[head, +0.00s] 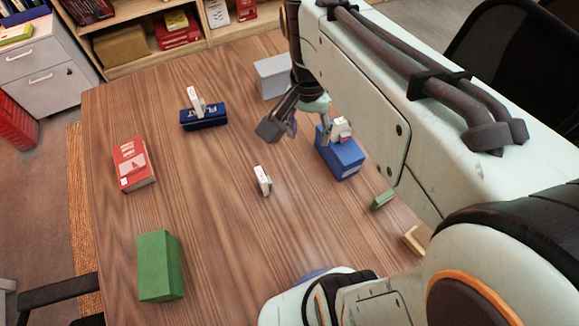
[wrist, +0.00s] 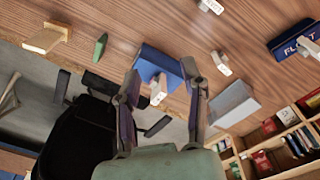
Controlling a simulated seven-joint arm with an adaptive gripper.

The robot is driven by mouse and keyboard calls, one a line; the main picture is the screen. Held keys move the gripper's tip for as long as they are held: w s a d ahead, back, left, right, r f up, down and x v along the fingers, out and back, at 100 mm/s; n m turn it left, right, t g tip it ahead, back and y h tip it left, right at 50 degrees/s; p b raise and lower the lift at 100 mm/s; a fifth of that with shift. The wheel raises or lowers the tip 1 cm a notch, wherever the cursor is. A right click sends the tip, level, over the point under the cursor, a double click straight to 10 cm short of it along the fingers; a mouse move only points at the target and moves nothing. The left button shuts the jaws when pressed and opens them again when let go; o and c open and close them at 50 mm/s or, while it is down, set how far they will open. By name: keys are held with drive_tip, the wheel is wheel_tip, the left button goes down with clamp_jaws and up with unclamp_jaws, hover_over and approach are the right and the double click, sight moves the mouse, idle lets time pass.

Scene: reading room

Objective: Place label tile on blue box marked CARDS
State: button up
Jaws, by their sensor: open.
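The blue box (head: 343,160) stands right of the table's middle; I cannot read CARDS on it. A white label tile (head: 340,129) is at the far end of its top. The wrist view shows the blue box (wrist: 157,62) and this tile (wrist: 158,91) between my finger lines. My gripper (head: 297,130) is open and empty, with one finger close beside the box and tile; contact cannot be told. Its spread fingers also show in the wrist view (wrist: 161,72). Another white tile (head: 262,181) stands on the bare table, also in the wrist view (wrist: 221,63).
A dark blue box (head: 205,120) marked FLAT bears a white tile (head: 195,101). A grey box (head: 272,76) stands behind my gripper. A red book (head: 134,163), green box (head: 160,266), small green piece (head: 382,200) and wooden piece (head: 415,240) stand around. The table's centre left is clear.

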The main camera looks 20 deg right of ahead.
drive_tip(key=s+a+f+n+y, duration=0.1)
drive_tip(key=s+a+f+n, duration=0.1)
drive_tip(key=s+a+n, duration=0.5)
drive_tip(key=s+n, duration=0.2)
drive_tip(key=s, duration=0.2)
drive_tip(key=shift+s+a+f+y, duration=0.3)
drive_tip(key=shift+s+a+f, duration=0.05)
drive_tip(key=shift+a, duration=0.05)
